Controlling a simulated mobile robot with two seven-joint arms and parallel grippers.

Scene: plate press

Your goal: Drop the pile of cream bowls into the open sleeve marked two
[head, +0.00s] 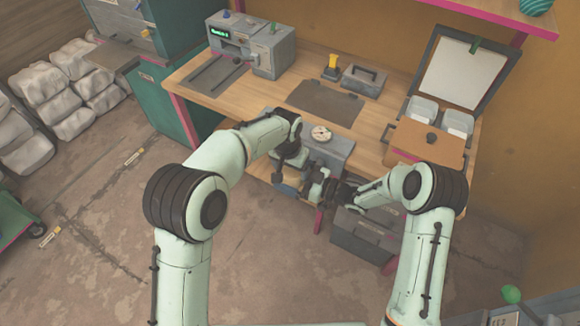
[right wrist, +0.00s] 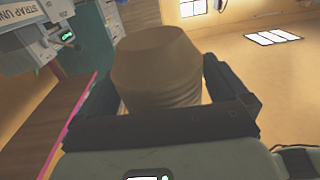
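A pile of cream bowls (right wrist: 158,62), nested with ridged rims, fills the space between the dark fingers of my right gripper (right wrist: 162,88) in the right wrist view. The fingers lie against both sides of the pile, and it appears held. In the head view my right gripper (head: 338,190) is low in front of the workbench, with its fingertips and the pile hard to make out. My left gripper (head: 291,160) is at the bench's front edge beside a grey unit with a dial; its fingers are hidden or too small to read. I cannot make out a sleeve marked two.
The grey dial unit (head: 332,147) and dark drawers (head: 362,236) stand near my grippers.

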